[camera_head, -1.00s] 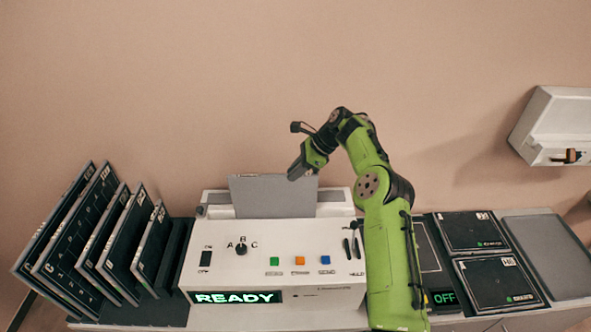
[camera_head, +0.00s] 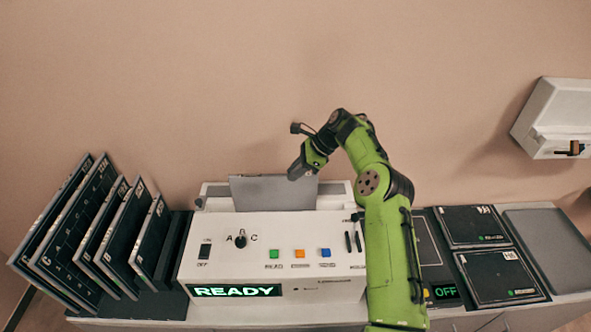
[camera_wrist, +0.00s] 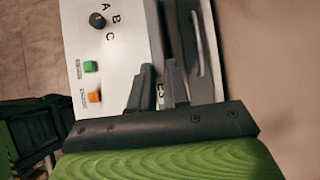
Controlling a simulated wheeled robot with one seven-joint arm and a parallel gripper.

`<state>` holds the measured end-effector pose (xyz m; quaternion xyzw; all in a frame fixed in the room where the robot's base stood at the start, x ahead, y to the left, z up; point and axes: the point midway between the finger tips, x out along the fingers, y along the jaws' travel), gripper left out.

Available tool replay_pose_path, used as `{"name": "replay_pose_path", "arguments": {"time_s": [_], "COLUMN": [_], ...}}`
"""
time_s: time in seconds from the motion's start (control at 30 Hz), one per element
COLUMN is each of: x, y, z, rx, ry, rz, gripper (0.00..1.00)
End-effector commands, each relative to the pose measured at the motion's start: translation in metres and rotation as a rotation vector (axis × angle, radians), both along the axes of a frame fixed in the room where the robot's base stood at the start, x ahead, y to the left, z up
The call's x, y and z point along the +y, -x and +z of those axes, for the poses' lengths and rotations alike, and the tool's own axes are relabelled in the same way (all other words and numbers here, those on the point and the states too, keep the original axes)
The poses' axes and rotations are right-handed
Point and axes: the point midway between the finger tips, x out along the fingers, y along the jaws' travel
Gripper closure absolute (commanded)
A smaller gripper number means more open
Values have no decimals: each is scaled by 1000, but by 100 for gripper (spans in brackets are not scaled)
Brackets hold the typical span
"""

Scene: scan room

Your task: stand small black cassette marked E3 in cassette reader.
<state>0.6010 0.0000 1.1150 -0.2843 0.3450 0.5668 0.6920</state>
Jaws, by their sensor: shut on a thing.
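The cassette reader (camera_head: 225,262) is a white console with a lit READY display and a slot along its back. The small cassette (camera_head: 258,192) shows its plain grey side and stands roughly upright at that slot; its lower part is hidden behind the console's front. My gripper (camera_head: 298,172) is shut on the cassette's upper right edge. In the wrist view, both fingers (camera_wrist: 158,82) close on the cassette, and part of its E3 label (camera_wrist: 160,77) shows between them. Whether the cassette touches the slot bottom cannot be seen.
A rack at left holds several leaning black cassettes (camera_head: 120,235). Right of the reader, two black plates (camera_head: 500,276) lie flat beside a grey tray (camera_head: 548,242). A white box (camera_head: 560,115) hangs on the right wall.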

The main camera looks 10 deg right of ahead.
Motion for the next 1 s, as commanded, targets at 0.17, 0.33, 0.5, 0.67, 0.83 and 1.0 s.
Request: {"name": "replay_pose_path", "arguments": {"time_s": [0.17, 0.33, 0.5, 0.67, 0.83, 1.0], "x": [0, 0, 0, 0, 0, 0], "y": [0, 0, 0, 0, 0, 0], "z": [-6, -11, -17, -22, -28, -34], "rx": [-2, -2, -2, -3, -2, -2], "ry": [-1, -1, -1, 0, -1, -1], "rz": [1, 1, 1, 0, 1, 1], "gripper": [100, 100, 100, 100, 100, 100]}}
